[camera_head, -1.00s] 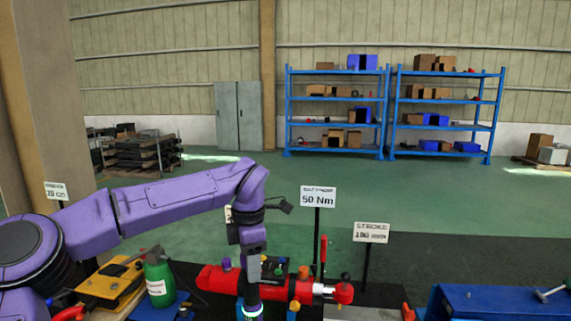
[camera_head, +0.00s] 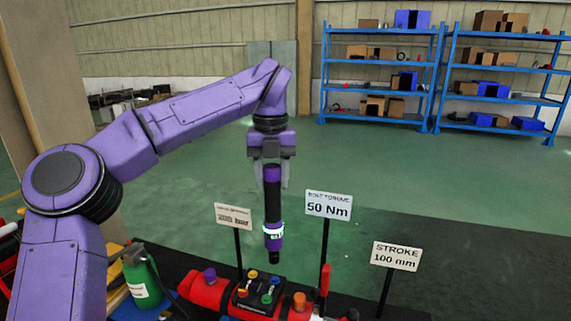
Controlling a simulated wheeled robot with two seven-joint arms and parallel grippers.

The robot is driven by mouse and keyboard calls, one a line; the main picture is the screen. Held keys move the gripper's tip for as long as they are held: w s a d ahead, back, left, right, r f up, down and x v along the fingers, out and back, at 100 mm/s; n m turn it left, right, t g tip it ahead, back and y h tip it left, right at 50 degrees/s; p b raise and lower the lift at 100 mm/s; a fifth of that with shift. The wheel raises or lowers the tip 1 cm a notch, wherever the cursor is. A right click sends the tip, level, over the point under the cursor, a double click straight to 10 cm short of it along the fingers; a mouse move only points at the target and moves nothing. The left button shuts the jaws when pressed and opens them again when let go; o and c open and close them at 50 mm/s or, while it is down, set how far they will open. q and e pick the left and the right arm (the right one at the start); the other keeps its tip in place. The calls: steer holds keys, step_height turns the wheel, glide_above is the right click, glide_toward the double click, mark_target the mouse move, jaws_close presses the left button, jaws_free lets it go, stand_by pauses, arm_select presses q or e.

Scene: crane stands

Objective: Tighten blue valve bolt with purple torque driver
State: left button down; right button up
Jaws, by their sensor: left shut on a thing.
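My left gripper (camera_head: 270,174) points down and is shut on the purple torque driver (camera_head: 272,207). The driver is dark with purple parts and a lit ring near its lower end. It hangs upright, its tip above the far edge of a black valve block (camera_head: 256,308) and apart from it. My right gripper is not in view.
The block sits on a red cylinder (camera_head: 203,291) with purple and orange caps. A red lever (camera_head: 324,280) stands at its right. Signs on posts include "50 Nm" (camera_head: 328,205) and "100 mm" (camera_head: 397,256). A green bottle (camera_head: 142,280) stands at left. Blue shelves (camera_head: 380,120) are far behind.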

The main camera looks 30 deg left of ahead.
mark_target(273, 197)
arm_select(q)
steer(key=shift+w+r, duration=0.15)
steer(key=shift+w, duration=0.2)
steer(key=shift+s+a+r, duration=0.1)
steer(key=shift+s+r, duration=0.1)
steer(key=shift+s, duration=0.2)
steer(key=shift+w+f+b, duration=0.2)
steer(key=shift+f+b, duration=0.25)
steer(key=shift+f, duration=0.2)
step_height(273, 197, down, 3)
steer(key=b, duration=0.3)
steer(key=shift+s+f, duration=0.1)
steer(key=shift+f, duration=0.1)
steer(key=shift+f+b, duration=0.6)
steer(key=shift+f, duration=0.1)
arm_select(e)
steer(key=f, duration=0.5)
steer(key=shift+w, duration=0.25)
arm_select(q)
steer(key=shift+r, duration=0.1)
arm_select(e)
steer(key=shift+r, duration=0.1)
